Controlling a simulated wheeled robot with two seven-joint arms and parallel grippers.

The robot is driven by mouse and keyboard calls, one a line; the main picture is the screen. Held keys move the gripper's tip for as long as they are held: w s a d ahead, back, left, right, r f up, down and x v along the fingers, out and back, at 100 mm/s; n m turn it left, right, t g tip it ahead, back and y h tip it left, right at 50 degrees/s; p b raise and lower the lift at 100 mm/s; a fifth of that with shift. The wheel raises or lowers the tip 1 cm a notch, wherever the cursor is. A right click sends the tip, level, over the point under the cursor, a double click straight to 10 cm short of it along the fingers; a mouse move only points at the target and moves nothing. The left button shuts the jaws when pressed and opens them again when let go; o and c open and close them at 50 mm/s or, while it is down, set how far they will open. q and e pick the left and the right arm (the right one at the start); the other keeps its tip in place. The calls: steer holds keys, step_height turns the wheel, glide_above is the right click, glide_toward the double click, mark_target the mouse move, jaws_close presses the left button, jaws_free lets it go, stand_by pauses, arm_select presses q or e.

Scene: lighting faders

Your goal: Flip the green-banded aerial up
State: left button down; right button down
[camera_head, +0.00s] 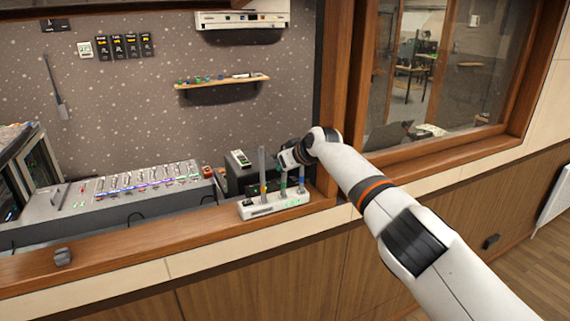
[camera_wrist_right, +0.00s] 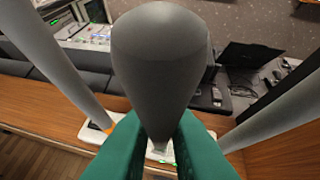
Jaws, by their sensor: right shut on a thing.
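The white router-like box (camera_head: 262,209) sits on the wooden ledge with three grey aerials in a row. The orange-banded aerial (camera_head: 262,165) stands upright at the left; the blue-banded aerial (camera_head: 301,180) is at the right. The green-banded aerial (camera_head: 283,182) is between them, its upper part hidden by my right gripper (camera_head: 283,166) in the head view. In the right wrist view this grey aerial (camera_wrist_right: 160,60) rises towards the camera, and the teal fingers (camera_wrist_right: 160,142) are shut on it. Its exact tilt is hard to tell. My left gripper is not in view.
The neighbouring aerials stand close on both sides of my right gripper. A mixing desk (camera_head: 130,190) with faders is at the left, and a dark box (camera_head: 240,175) is behind the router. The window frame (camera_head: 330,110) rises at the right. The ledge (camera_head: 150,247) is mostly clear.

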steer(key=shift+f, duration=0.1)
steer(key=c, duration=1.4)
jaws_free()
steer(key=shift+w, duration=0.1)
steer(key=shift+c, duration=0.2)
steer(key=shift+s+d+r+b, duration=0.3)
steer(key=shift+s+r+b, duration=0.05)
steer(key=shift+s+r, duration=0.15)
steer(key=b+v, duration=0.3)
steer(key=v, duration=0.7)
steer(key=shift+b, duration=0.35)
steer(key=shift+s+r, duration=0.1)
steer(key=shift+s, duration=0.05)
